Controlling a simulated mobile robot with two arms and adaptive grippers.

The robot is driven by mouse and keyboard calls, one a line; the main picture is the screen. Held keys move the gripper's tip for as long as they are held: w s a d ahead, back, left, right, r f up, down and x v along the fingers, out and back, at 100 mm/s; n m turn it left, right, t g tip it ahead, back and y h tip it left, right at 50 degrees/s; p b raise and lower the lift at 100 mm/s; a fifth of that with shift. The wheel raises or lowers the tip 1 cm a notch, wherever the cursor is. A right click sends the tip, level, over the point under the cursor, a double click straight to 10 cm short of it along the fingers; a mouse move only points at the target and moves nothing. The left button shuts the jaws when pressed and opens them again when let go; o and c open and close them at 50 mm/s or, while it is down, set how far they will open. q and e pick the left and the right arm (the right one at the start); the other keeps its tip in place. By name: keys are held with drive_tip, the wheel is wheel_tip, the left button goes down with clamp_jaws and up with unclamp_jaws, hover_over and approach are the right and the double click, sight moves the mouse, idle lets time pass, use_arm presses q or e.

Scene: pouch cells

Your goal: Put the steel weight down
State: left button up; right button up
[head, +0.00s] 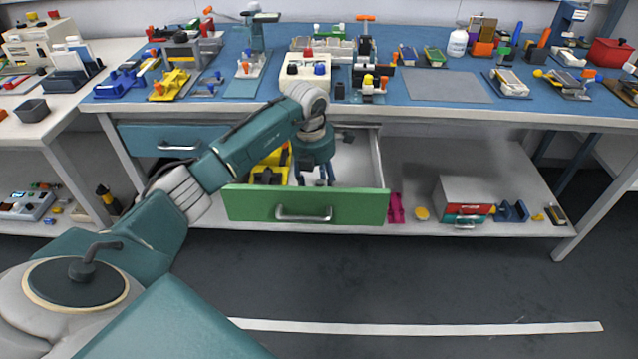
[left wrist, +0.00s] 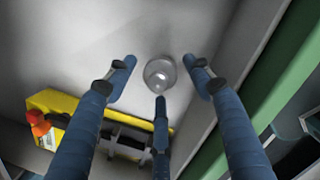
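The steel weight (left wrist: 160,74) is a small, round, shiny grey piece in the left wrist view. It appears to stand on the pale floor of the open green-fronted drawer (head: 305,206). My left gripper (head: 314,178) reaches down into this drawer. In the left wrist view its three blue fingers (left wrist: 160,80) are spread around the weight, with gaps visible at the two upper fingertips. The lower fingertip lies close to the weight; I cannot tell if it touches. My right gripper is not in view.
A yellow item with black parts (left wrist: 55,104) lies in the drawer beside the fingers. The drawer's front wall (left wrist: 255,95) is close to the gripper. The blue-topped workbench (head: 440,86) above holds many tools and fixtures. A closed blue drawer (head: 170,140) is at left.

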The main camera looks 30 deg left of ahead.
use_arm(q)
drive_tip(key=shift+r, duration=0.1)
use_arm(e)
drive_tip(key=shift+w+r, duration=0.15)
use_arm(q)
drive_tip(key=shift+r, duration=0.25)
wheel_tip(320, 180, up, 12)
drive_tip(key=s+p, duration=0.1)
drive_tip(key=shift+s+f, duration=0.25)
drive_tip(key=shift+s, duration=0.1)
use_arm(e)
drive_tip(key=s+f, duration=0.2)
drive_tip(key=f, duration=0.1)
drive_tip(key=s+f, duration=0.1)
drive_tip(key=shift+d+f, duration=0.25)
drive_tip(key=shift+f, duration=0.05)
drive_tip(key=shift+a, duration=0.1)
